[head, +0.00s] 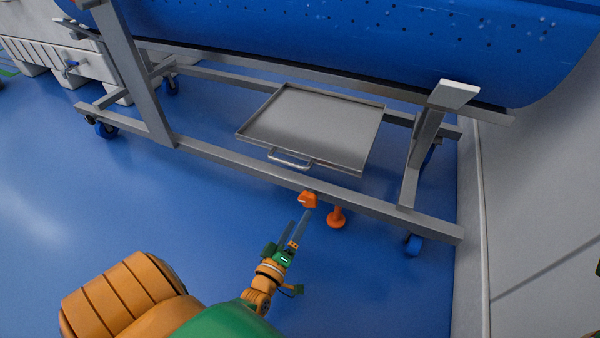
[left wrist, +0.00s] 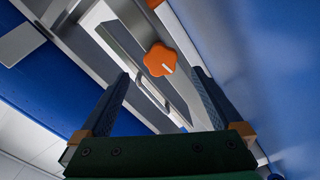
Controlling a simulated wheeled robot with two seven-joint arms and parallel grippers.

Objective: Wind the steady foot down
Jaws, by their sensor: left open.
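The steady foot (head: 336,218) is an orange post with a round pad, hanging below the front rail of the steel carrier. I cannot tell whether its pad touches the floor. An orange lobed knob (head: 308,199) sits on the front rail just left of the foot. My left gripper (head: 303,220) is open and empty, pointing at the knob from the front. In the left wrist view its two fingers (left wrist: 161,75) stand either side of the knob, apart from it. My right gripper is out of view.
The carrier's front rail (head: 240,168) runs across, on blue castors (head: 413,245). A grey tray (head: 310,128) with a handle lies on the frame under a large blue tub (head: 330,40). A wall (head: 530,190) stands close on the right. The floor (head: 80,210) at left is clear.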

